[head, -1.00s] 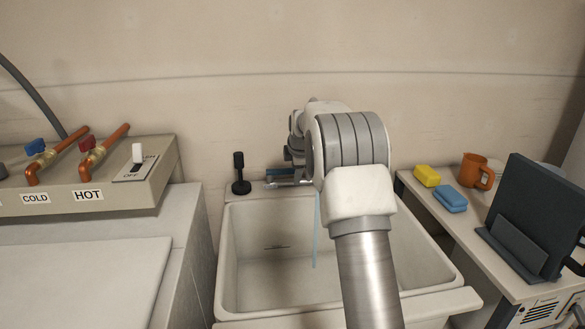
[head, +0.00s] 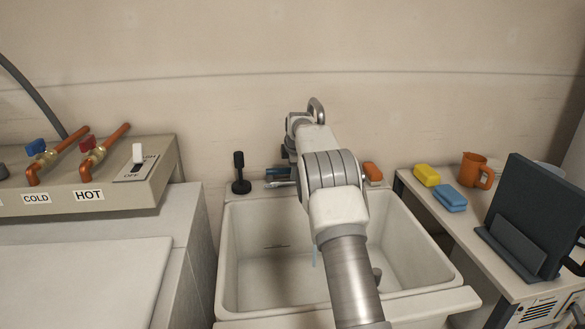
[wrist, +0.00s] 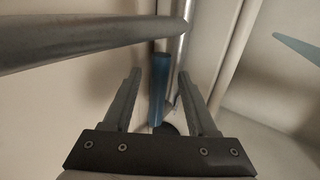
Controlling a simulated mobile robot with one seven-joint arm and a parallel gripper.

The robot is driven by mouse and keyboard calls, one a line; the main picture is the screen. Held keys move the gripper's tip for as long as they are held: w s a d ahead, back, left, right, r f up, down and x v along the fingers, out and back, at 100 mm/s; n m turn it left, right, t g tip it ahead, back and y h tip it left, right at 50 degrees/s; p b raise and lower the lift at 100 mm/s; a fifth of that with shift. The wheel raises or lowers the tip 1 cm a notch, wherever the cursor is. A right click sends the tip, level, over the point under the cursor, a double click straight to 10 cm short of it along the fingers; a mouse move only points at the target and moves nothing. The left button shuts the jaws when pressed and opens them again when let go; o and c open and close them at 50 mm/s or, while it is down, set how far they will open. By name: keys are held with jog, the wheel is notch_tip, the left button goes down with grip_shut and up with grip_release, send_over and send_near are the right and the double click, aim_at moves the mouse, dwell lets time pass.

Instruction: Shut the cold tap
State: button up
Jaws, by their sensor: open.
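The cold tap's blue handle (wrist: 160,88) shows in the wrist view as a blue bar between my two fingers. A bluish piece of it (head: 277,171) shows behind the sink in the head view, left of my arm. My gripper (wrist: 159,74) is open, with a gap on each side of the handle; I cannot tell how deep the handle sits between the fingers. A metal spout pipe (wrist: 90,45) crosses above the fingers. Its curved top (head: 316,108) shows in the head view. A thin water stream (wrist: 297,47) runs at the right. My arm hides most of the faucet.
The white sink basin (head: 262,270) lies below my arm. Blue and red pipe valves labelled COLD (head: 36,198) and HOT (head: 88,195) are far left. A side table (head: 480,240) is right.

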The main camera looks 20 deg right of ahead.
grip_shut()
dwell(1.4)
